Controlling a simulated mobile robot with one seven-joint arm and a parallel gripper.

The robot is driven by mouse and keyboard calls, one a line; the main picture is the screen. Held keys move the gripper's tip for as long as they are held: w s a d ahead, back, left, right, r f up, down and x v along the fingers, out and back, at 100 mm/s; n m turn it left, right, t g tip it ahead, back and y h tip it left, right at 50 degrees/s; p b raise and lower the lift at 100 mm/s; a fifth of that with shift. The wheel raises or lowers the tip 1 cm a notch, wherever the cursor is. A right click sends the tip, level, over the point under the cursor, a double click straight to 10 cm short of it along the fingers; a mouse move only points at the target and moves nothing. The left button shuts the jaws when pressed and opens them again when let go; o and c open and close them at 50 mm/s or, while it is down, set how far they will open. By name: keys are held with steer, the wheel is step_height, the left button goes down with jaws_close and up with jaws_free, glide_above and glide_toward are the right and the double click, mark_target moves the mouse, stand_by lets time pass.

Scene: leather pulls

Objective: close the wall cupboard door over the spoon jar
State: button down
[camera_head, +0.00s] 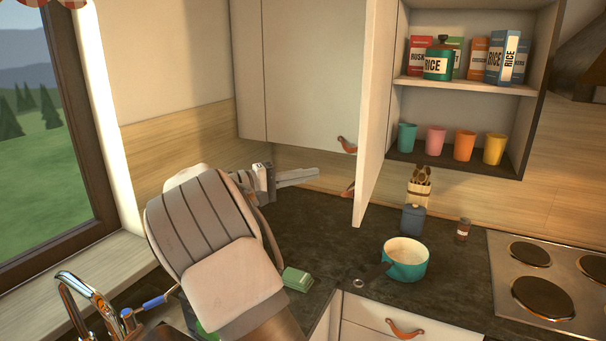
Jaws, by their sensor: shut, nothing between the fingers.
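The wall cupboard door (376,110) stands open, swung out towards me and seen nearly edge-on, with a brown leather pull (348,190) low on its left side. The open cupboard (464,87) shows to its right. The spoon jar (418,193), pale with wooden spoons in it, stands on the counter below the cupboard, right of the door. A dark blue canister partly hides its lower part. My gripper (317,174) is shut and empty, left of the door, pointing right towards it. It appears apart from the door and the pull.
A closed cupboard door (312,75) with its own leather pull (347,145) is at left. Cups and food boxes fill the shelves. The blue canister (413,219), teal pot (405,259), small spice jar (463,229) and hob (548,285) are on the counter (340,236).

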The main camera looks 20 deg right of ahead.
steer(key=s+d+p, duration=0.2)
steer(key=d, duration=0.7)
stand_by(0.4)
